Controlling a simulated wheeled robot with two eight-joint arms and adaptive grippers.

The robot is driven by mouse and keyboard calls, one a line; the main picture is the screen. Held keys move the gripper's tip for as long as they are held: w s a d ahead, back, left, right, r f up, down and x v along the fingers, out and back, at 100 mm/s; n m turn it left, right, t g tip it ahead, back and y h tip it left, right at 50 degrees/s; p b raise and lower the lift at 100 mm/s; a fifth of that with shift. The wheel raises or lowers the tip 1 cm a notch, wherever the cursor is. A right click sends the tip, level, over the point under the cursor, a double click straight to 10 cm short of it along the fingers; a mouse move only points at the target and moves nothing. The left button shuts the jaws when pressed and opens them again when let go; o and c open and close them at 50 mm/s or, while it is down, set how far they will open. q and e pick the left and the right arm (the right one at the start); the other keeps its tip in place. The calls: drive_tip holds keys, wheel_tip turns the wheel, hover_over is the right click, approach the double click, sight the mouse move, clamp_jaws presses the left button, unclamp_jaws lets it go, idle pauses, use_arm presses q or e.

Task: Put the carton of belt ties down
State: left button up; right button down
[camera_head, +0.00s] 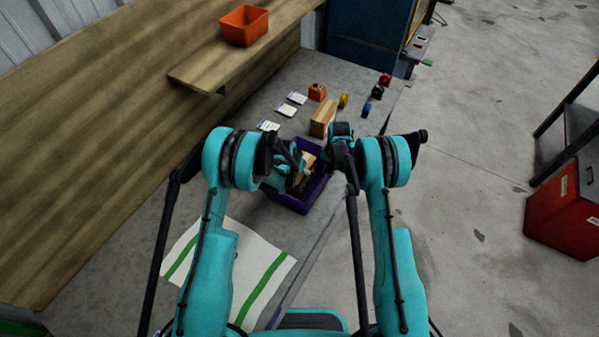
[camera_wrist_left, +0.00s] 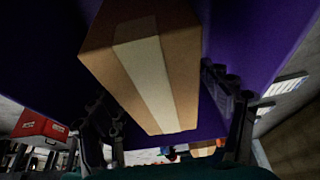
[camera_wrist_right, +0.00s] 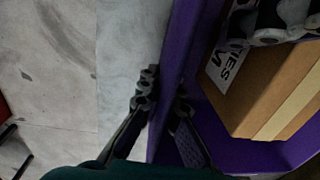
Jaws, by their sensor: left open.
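The carton of belt ties (camera_head: 306,161) is a brown box with a pale tape strip. It sits inside the purple crate (camera_head: 318,188), partly hidden by my left gripper. It also shows in the left wrist view (camera_wrist_left: 150,70), and in the right wrist view (camera_wrist_right: 262,85) with part of a printed label. My left gripper (camera_head: 290,170) is open, its fingers on either side of the carton; I see no firm contact. My right gripper (camera_wrist_right: 163,98) has one finger on each side of the crate's wall and looks shut on it. In the head view its fingertips (camera_head: 343,150) are hard to make out.
A tan block (camera_head: 323,118), an orange box (camera_head: 317,92), white cards (camera_head: 285,110) and small coloured items stand farther back on the grey bench. A white cloth with green stripes (camera_head: 250,255) lies at the near side. An orange bin (camera_head: 244,26) stands on the wooden shelf at left.

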use_arm(q)
drive_tip(key=v, duration=1.2)
drive_tip(key=shift+a+r, duration=0.1)
drive_tip(key=s+a+r+n+t, duration=0.1)
drive_tip(key=s+a+r, duration=0.25)
drive_tip(key=r, duration=0.25)
drive_tip(key=s+a+r+n+y, duration=0.1)
drive_tip(key=s+a+r, duration=0.1)
drive_tip(key=s+r, duration=0.3)
drive_tip(key=s+a+r+n+t, duration=0.1)
drive_tip(key=s+a+r, duration=0.2)
drive_tip(key=r, duration=0.4)
drive_tip(key=s+a+r+n, duration=0.1)
drive_tip(key=s+a, duration=0.2)
drive_tip(key=s, duration=0.5)
drive_tip(key=s+a+r+n+t+y, duration=0.1)
drive_tip(key=s+a+r+n, duration=0.1)
drive_tip(key=s, duration=0.5)
drive_tip(key=shift+s+a, duration=0.35)
drive_tip(key=shift+a, duration=0.4)
use_arm(e)
drive_tip(key=c, duration=1.6)
unclamp_jaws()
drive_tip(key=shift+c, duration=0.2)
